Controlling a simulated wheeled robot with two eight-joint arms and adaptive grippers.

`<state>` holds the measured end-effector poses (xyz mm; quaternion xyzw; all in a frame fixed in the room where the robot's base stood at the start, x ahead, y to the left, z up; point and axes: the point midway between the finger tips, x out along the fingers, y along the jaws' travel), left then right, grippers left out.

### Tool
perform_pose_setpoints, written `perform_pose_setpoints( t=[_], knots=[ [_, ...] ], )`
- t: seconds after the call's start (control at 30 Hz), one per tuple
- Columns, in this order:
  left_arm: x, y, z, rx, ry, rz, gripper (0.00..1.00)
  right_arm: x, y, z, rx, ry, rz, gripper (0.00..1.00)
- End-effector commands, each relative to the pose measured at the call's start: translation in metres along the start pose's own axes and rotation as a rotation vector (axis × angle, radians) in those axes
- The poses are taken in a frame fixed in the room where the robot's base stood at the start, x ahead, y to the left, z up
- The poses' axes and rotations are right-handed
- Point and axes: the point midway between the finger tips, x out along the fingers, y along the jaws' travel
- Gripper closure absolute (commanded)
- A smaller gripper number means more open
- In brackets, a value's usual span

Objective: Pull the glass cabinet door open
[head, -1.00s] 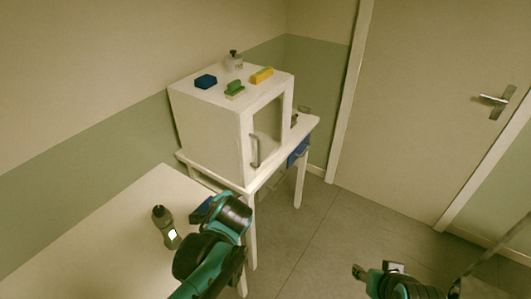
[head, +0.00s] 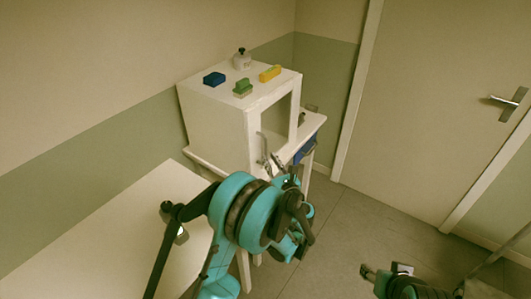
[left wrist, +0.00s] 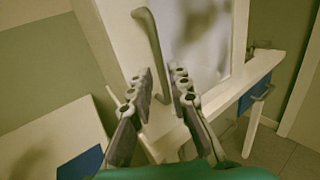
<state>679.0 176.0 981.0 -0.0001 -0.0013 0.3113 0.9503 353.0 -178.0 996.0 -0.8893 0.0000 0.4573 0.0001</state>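The white cabinet (head: 215,120) stands on a small white table, with its glass door (head: 281,118) facing right and looking shut. A grey bar handle (head: 263,146) is on the door's near edge. The handle (left wrist: 152,40) and the glass (left wrist: 205,40) also show in the left wrist view. My left gripper (head: 276,163) is at the handle's lower part. In the left wrist view its two fingers (left wrist: 162,77) are apart, with the handle's lower end showing between them; contact is unclear. My right gripper (head: 385,272) is low at the right, away from the cabinet; its finger opening is unclear.
Blue (head: 214,79), green (head: 243,88) and yellow (head: 270,73) blocks and a small jar (head: 242,61) stand on the cabinet. Floor at the right is clear.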

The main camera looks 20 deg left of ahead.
Motion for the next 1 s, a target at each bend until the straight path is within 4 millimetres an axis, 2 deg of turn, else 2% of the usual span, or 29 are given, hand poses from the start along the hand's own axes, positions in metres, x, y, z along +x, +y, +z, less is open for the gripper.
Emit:
perform_pose_setpoints(
  t=[0.13,0.33,0.67,0.73,1.0],
  knots=[
    [0.027,0.001,-0.002,-0.002,0.001,0.003,0.82,0.006,0.000,0.004,0.000,0.000,0.000,0.49],
    [0.049,0.001,-0.001,-0.003,0.002,0.001,0.82,0.009,0.000,0.006,0.000,0.000,0.000,0.49],
    [0.053,0.000,0.000,-0.004,0.002,0.000,0.82,0.009,0.000,0.006,0.000,0.000,0.000,0.49],
    [0.053,0.000,0.000,-0.004,0.002,0.000,1.00,0.009,0.000,0.006,0.000,0.000,0.000,0.49],
    [0.052,-0.001,0.000,-0.004,0.002,0.001,1.00,0.009,0.000,0.006,0.000,0.000,0.000,0.49]
  ],
)
